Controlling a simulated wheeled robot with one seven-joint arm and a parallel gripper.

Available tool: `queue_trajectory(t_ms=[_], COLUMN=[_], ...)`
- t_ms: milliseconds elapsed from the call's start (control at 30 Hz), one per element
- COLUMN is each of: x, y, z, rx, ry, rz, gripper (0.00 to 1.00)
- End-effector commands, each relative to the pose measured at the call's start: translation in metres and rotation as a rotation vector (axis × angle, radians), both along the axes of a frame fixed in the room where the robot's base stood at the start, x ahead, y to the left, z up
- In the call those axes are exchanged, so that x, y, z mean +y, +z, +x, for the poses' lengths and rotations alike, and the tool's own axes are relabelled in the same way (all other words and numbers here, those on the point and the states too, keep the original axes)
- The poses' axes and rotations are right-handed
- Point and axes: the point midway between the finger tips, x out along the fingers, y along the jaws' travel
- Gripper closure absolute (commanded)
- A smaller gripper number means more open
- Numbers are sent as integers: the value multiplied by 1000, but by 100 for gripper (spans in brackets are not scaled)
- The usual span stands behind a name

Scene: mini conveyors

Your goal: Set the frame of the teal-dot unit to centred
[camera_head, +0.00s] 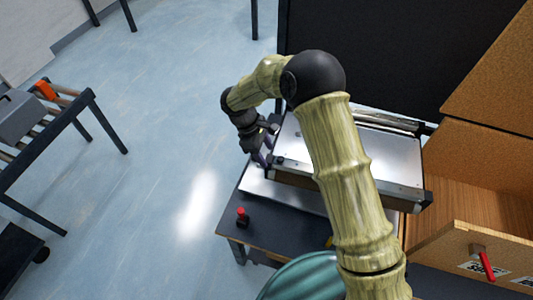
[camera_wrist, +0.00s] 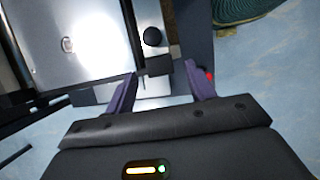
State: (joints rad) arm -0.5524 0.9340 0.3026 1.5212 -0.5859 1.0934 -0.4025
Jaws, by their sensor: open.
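A mini conveyor unit with a silver top plate (camera_head: 385,160) stands on a dark table in the head view, partly behind my arm. Its plate also fills the upper left of the wrist view (camera_wrist: 95,40), with a small pale mark on it. A black round knob (camera_wrist: 152,37) and a dark block below it sit at the unit's near end. My gripper (camera_head: 266,143) is at the unit's left end. In the wrist view its two purple fingers (camera_wrist: 163,88) are apart, with the dark block just beyond the gap; contact cannot be told. I cannot make out a teal dot.
A red button (camera_head: 241,212) sits on the dark table's left corner. A ribbed teal round object (camera_head: 305,278) is at the bottom. A wooden cabinet (camera_head: 480,180) with a red handle stands right. Another roller table (camera_head: 65,125) stands left; blue floor between is clear.

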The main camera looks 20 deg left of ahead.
Motion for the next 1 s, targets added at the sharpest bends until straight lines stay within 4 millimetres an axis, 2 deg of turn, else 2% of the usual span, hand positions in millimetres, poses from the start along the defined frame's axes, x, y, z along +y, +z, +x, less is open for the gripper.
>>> queue_trajectory(t_ms=[200, 500, 767, 800, 1000], x=[-10, -11, -11, -10, -12], y=[-21, -24, -23, -23, -23], z=[0, 1, 1, 1, 4], rx=[1, -1, 0, 0, -1], ry=[-1, -2, -1, -1, -10], rz=[-1, 0, 0, 0, -1], gripper=[45, 45, 96, 100, 100])
